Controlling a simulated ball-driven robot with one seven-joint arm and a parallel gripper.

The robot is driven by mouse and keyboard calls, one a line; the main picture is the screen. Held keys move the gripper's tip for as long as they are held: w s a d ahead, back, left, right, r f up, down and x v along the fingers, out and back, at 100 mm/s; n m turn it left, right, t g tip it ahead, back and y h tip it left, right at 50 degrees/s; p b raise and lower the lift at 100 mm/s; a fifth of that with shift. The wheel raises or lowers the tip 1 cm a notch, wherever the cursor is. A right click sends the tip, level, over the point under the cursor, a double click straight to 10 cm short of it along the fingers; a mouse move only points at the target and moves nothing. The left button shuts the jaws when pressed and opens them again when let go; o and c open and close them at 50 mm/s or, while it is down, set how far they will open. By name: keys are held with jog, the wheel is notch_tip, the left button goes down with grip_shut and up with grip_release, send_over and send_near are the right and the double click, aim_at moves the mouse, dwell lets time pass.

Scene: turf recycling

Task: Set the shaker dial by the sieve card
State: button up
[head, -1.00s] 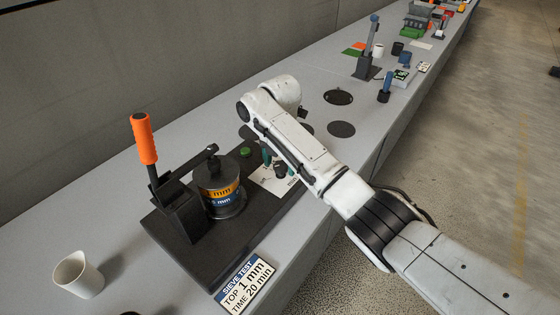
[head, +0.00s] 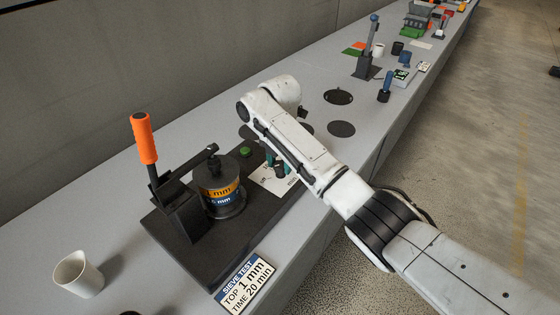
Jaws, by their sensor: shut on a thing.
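The sieve card (head: 245,285) lies at the front of the bench and reads "SIEVE TEST, TOP 1 mm, TIME 20 min". The shaker (head: 183,222) has a dark base with a stack of sieves on it. An orange band (head: 221,191) reading "mm" sits above a blue band (head: 222,201). The black dial knob (head: 281,171) stands on a white plate marked "min" (head: 267,182), right of the stack. My gripper (head: 275,163), with teal fingertips, is shut on the knob. My arm and fingers hide part of the plate, and I cannot read the dial's setting.
A lever with an orange handle (head: 144,139) rises at the shaker's left. A green button (head: 245,152) sits close to my gripper. A white cup (head: 77,274) stands at the near left. Two dark round discs (head: 341,129) and other tools lie farther along the bench.

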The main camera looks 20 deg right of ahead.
jog(key=shift+r, duration=0.1)
jog(key=shift+m+p, duration=0.75)
jog(key=shift+m, duration=0.45)
jog(key=m+p, duration=0.1)
jog(key=m, duration=0.2)
jog(key=shift+w+m, duration=0.1)
jog(key=shift+m, duration=0.2)
jog(key=m+p, duration=0.2)
jog(key=m, duration=0.4)
jog(key=shift+w, duration=0.15)
jog(key=m+p, duration=0.1)
jog(key=m, duration=0.4)
jog(key=shift+m, duration=0.4)
jog(key=m, duration=0.5)
jog(key=shift+w+d+m, duration=0.1)
jog(key=shift+d+m, duration=0.05)
jog(key=shift+m, duration=0.25)
jog(key=o, duration=1.1)
jog(key=shift+c, duration=0.2)
